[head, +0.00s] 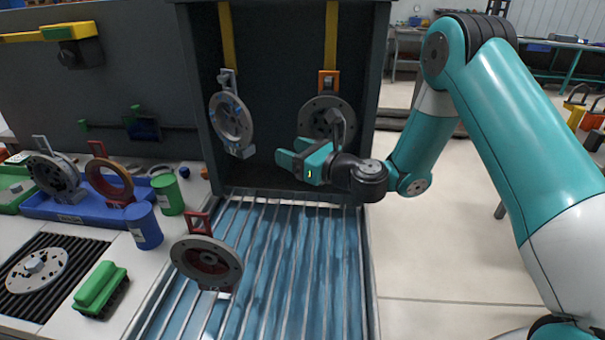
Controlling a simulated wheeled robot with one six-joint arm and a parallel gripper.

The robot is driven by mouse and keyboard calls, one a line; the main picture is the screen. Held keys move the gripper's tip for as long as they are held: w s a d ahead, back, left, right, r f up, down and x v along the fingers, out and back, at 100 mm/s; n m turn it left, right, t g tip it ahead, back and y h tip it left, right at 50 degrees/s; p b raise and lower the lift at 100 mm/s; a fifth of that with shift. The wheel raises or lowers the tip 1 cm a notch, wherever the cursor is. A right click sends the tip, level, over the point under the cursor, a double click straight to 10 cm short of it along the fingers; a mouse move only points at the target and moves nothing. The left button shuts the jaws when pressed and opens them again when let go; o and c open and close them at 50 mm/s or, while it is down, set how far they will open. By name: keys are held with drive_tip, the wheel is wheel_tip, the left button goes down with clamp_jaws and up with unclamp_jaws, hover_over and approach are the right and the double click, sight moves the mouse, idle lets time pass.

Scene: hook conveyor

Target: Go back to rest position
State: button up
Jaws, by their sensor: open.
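My gripper (291,158) is open and empty, with teal fingers pointing left, in front of the dark cabinet opening. Behind it, a grey flanged disc (318,112) hangs by an orange hook (328,80) from a yellow strap (331,35). A second grey ring-shaped part (231,118) with blue marks hangs to its left from another yellow strap (227,40). My gripper appears in front of the lower right disc and covers part of its edge; I cannot tell whether they touch.
A disc with a red hook (208,262) is above or on the slatted blue surface (290,270). A blue tray (75,211) with parts, a blue can (145,226), a green can (168,194) and a green brush (100,288) stand left.

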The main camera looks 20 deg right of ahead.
drive_tip(key=s+a+r+n+g+b, duration=0.1)
drive_tip(key=s+a+r+n+g, duration=0.2)
drive_tip(key=s+n, duration=0.35)
drive_tip(key=s+a+r+n+g+y, duration=0.1)
drive_tip(key=s+a+n+g, duration=0.25)
drive_tip(key=s+n, duration=0.35)
drive_tip(key=s+a+r+n+g+b, duration=0.1)
drive_tip(key=s+a+n+g, duration=0.1)
drive_tip(key=s+n+g, duration=0.45)
drive_tip(key=s+d+n+h, duration=0.4)
drive_tip(key=s+n, duration=0.3)
drive_tip(key=s+d+n+g+h, duration=0.1)
drive_tip(key=s+d+n+h, duration=0.2)
drive_tip(key=s+n, duration=0.4)
drive_tip(key=shift+s+d+n+h, duration=0.4)
drive_tip(key=shift+d+n, duration=0.4)
drive_tip(key=shift+d, duration=0.05)
